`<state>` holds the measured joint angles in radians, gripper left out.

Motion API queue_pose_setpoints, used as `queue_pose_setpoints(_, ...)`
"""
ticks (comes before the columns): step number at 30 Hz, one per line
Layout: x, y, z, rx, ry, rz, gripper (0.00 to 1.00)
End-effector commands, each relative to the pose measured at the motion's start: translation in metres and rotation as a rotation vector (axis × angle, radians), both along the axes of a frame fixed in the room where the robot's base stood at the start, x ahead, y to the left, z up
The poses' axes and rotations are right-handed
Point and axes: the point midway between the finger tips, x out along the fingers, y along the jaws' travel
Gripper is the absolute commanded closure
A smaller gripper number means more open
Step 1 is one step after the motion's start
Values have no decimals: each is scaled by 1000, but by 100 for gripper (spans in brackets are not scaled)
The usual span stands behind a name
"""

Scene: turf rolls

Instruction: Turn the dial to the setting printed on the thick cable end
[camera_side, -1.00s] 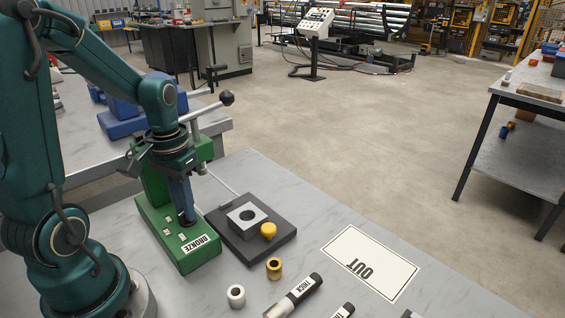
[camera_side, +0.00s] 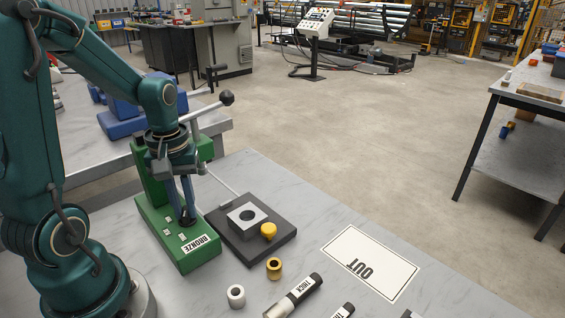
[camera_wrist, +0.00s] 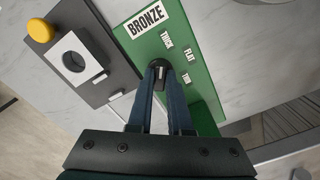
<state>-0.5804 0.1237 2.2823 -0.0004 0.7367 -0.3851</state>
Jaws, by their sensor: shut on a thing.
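The dial (camera_wrist: 160,79) is a small dark knob on the green press base (camera_wrist: 196,108). In the wrist view my gripper (camera_wrist: 161,70) is shut on it, with a fingertip on each side. A white mark shows between the fingertips; its exact setting I cannot tell. In the side view my gripper (camera_side: 187,214) points down at the base. A dark cable end (camera_side: 299,291) with a white label, apparently reading THICK, lies at the front. Another labelled piece (camera_side: 344,311) is cut off by the frame.
A BRONZE plate (camera_side: 195,245) marks the base. Brass (camera_side: 274,268) and silver (camera_side: 236,296) rings stand in front. A white OUT sheet (camera_side: 380,250) lies right.

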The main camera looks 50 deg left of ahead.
Motion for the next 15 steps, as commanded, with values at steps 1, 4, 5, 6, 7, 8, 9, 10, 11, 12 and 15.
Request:
queue_pose_setpoints(1,1,1,1,2,-4,7,100)
queue_pose_setpoints(4,1,1,1,2,-4,12,100)
queue_pose_setpoints(5,1,1,1,2,-4,12,100)
queue_pose_setpoints(6,1,1,1,2,-4,13,100)
queue_pose_setpoints(7,1,1,1,2,-4,13,100)
queue_pose_setpoints(8,1,1,1,3,-4,13,100)
queue_pose_setpoints(9,1,1,1,3,-4,13,100)
queue_pose_setpoints(10,1,1,1,3,-4,13,100)
queue_pose_setpoints(11,1,1,1,3,-4,13,100)
queue_pose_setpoints(12,1,1,1,3,-4,13,100)
queue_pose_setpoints(15,1,1,1,3,-4,12,60)
